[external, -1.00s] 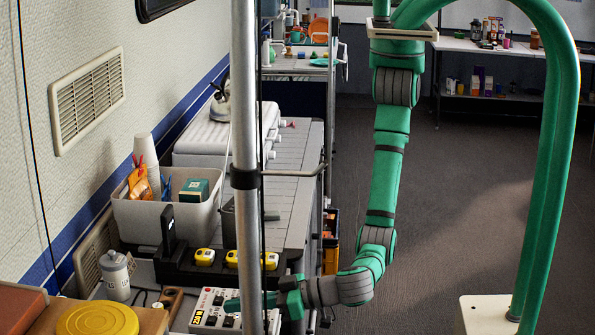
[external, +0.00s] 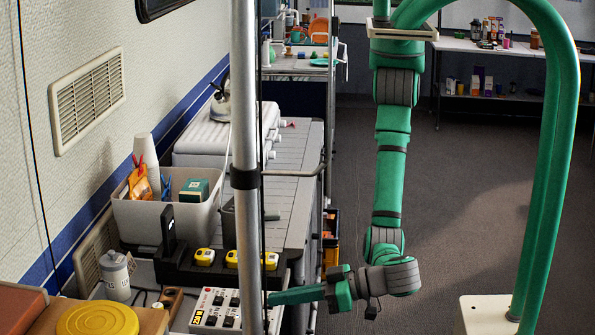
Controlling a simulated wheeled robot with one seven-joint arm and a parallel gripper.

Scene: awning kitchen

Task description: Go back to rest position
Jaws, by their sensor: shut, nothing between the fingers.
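My green and grey arm hangs down from the top right of centre in the external view and bends left near the bottom. My gripper (external: 274,298) is at the left end of the arm, shut and empty. Its tip is close to the right side of the grey panel with black switches (external: 217,308), partly behind the metal pole (external: 246,130). I cannot tell whether it touches the panel.
A black rack with yellow devices (external: 203,257) stands behind the panel. A white bin (external: 168,216) with packets is at the left, and a yellow lid (external: 97,321) is at the front left. The floor (external: 450,200) to the right is clear.

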